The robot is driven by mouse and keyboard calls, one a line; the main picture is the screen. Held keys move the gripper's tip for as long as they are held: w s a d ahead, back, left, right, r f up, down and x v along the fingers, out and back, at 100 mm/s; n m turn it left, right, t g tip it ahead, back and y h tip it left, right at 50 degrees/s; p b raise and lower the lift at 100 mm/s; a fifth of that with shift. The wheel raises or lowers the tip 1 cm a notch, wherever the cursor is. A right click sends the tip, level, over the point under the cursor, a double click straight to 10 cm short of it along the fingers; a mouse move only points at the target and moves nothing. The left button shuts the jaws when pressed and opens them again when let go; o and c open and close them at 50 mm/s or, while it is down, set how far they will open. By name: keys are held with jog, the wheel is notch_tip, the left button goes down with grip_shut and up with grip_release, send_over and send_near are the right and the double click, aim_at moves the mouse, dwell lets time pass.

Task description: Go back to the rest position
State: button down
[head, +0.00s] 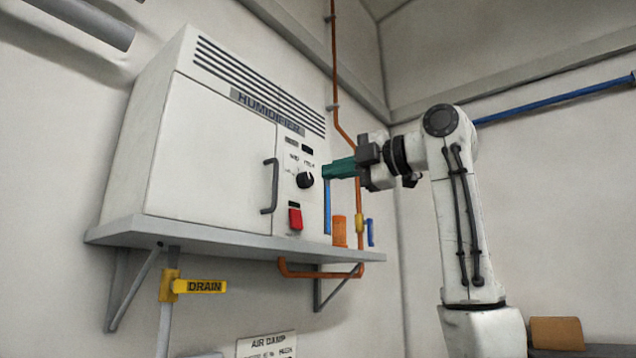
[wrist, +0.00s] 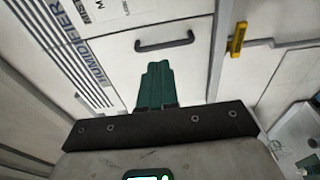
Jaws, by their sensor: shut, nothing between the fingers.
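My gripper (head: 326,172) has green fingers and is shut with nothing between them. In the head view it is in front of the right part of the humidifier (head: 205,150), close to the black knob (head: 305,180); I cannot tell whether there is a gap. In the wrist view the shut green fingers (wrist: 157,68) point toward the cabinet front, below the dark door handle (wrist: 165,42). My arm reaches in from the right.
The humidifier stands on a grey shelf (head: 230,243) with a red switch (head: 295,217) on its panel. A yellow DRAIN lever (head: 200,286) is below. Orange and blue pipes run close behind my gripper. An orange cylinder (head: 340,231) stands at the shelf's right end.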

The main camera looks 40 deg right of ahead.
jog(key=shift+b+v, duration=0.45)
jog(key=shift+v, duration=1.5)
jog(key=shift+d, duration=0.15)
